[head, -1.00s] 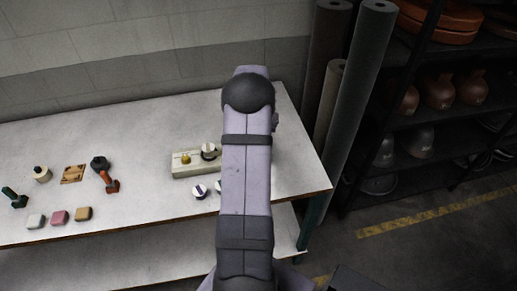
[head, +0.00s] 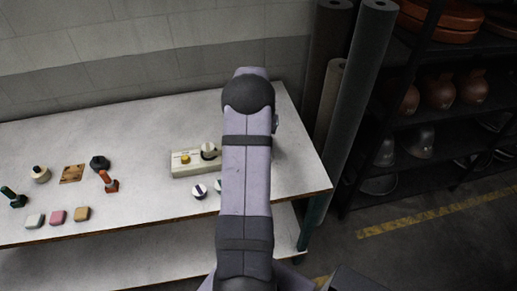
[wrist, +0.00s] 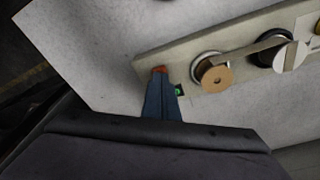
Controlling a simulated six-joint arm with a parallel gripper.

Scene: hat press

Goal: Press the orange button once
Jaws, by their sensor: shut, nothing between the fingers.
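A pale control box (head: 181,170) lies on the table, partly hidden behind my arm in the head view. It also shows in the wrist view (wrist: 240,38) as a slanting panel. My gripper (wrist: 160,74) is shut and empty, its tips over the panel's left end. A small orange patch (wrist: 159,69) shows right at the tips. It may be the orange button, mostly covered; I cannot tell whether the tips touch it. A small green part (wrist: 179,91) sits just right of the fingers. In the head view my arm hides the gripper.
A brown-topped knob (wrist: 216,77) and a dark round knob (wrist: 275,55) stand on the panel right of the fingers. Loose knobs (head: 199,191) lie in front; small blocks and tools lie at the table's left.

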